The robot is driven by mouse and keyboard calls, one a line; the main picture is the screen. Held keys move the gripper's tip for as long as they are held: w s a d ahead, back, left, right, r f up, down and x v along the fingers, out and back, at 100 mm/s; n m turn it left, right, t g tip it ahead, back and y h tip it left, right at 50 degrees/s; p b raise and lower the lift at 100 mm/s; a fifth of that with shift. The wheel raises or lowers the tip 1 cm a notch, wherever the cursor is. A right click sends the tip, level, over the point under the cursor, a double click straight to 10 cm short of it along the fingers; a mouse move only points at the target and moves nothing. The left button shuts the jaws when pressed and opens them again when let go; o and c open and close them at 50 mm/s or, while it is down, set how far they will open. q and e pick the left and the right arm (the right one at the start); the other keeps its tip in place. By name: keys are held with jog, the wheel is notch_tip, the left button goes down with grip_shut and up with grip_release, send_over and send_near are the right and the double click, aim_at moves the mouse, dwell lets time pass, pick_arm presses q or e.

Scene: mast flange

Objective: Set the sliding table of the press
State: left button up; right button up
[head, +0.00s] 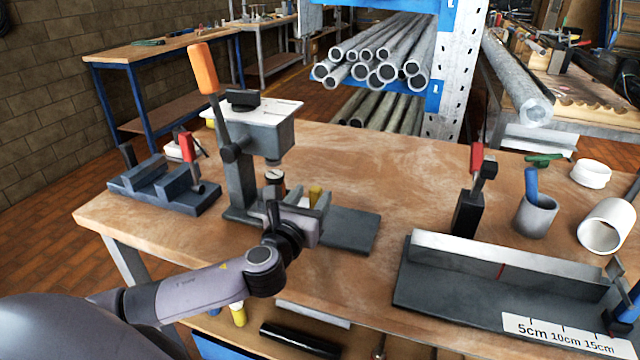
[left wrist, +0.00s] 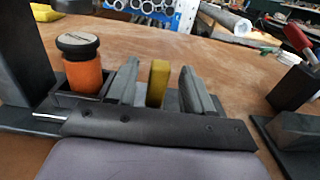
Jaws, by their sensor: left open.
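The press (head: 262,136) stands on the wooden bench, with an orange-handled lever (head: 203,68) at its upper left and a dark base plate (head: 352,228). Under its head is an orange cylinder with a dark cap; it shows best in the left wrist view (left wrist: 83,74), in a dark holder (left wrist: 72,101). My left gripper (head: 318,192) is open at the front of the press. Its two grey fingers stand either side of a yellow handle (left wrist: 158,83), with a gap on each side. The sliding table is mostly hidden behind my gripper. My right gripper is not in view.
A dark clamp fixture (head: 165,188) is left of the press. On the right are a black block with a red-handled lever (head: 466,212), a grey cup (head: 536,216), white rings (head: 605,226) and a long plate with a ruler (head: 450,290). A pipe rack (head: 440,90) stands behind.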

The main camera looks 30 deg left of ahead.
aim_at(318, 188)
pick_arm(q)
jog(key=shift+x, duration=2.35)
jog(key=shift+d, duration=0.1)
grip_shut()
jog(key=shift+d, duration=0.1)
